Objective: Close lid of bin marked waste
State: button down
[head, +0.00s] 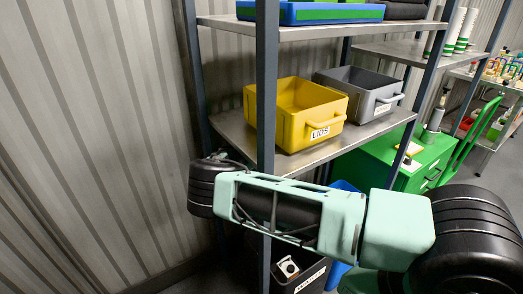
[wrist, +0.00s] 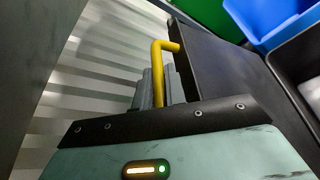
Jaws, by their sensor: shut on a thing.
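The black bin (head: 302,277) stands low under the shelf in the head view, with a white label whose text I cannot read and a whitish item inside. A dark flat lid (wrist: 215,75) with a yellow handle (wrist: 157,65) fills the middle right. My gripper (wrist: 158,82) has its grey fingers shut on the yellow handle; the exact contact is partly hidden by the wrist housing. In the head view my gripper is hidden behind my arm.
A blue bin (wrist: 272,22) is beside the black bin. A shelf above holds a yellow LIDS bin (head: 285,120) and a grey bin (head: 352,92). A shelf post (head: 267,90) rises close to my arm. A green cabinet (head: 400,160) stands to the right.

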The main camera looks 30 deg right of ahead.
jog(key=s+f+m+t+p, duration=0.1)
jog(key=s+m, duration=0.2)
jog(key=s, duration=1)
jog(key=shift+s+f+t+h, duration=0.15)
jog(key=shift+s+t+h, duration=0.15)
jog(key=shift+t+h, duration=0.1)
jog(key=shift+d, duration=0.1)
jog(key=c, duration=1.7)
grip_release()
jog(key=shift+b+v, duration=0.9)
jog(key=shift+v, duration=2.85)
